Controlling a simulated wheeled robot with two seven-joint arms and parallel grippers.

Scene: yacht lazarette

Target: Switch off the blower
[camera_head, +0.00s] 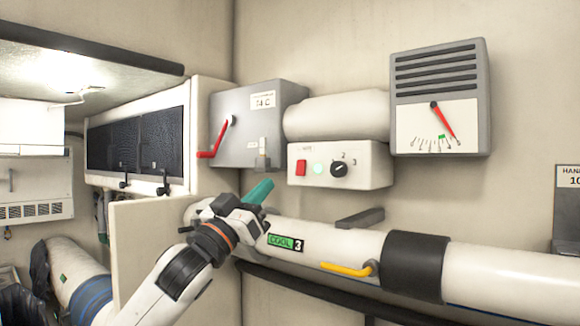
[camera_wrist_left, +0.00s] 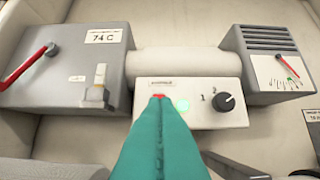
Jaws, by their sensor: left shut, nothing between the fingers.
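The blower's white control box (camera_head: 372,165) is on the back wall under a cream cylinder (camera_head: 340,115). On its front are a red rocker switch (camera_head: 301,167), a glowing green light (camera_head: 318,168) and a black knob (camera_head: 340,170) with numbers around it. My left gripper (camera_head: 266,187) is shut and empty, its teal fingers pointing up and right, below and left of the box. In the left wrist view the teal fingertips (camera_wrist_left: 160,102) overlap the red switch (camera_wrist_left: 159,96) and hide most of it. I cannot tell whether they touch it. My right gripper is not in view.
A grey box (camera_head: 240,135) with a red lever (camera_head: 219,140) and a latch hangs left of the blower. A vented gauge box (camera_head: 440,95) hangs to its right. Below runs a white pipe (camera_head: 480,272) with a yellow handle (camera_head: 346,269). A grey bracket (camera_head: 360,218) juts out above it.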

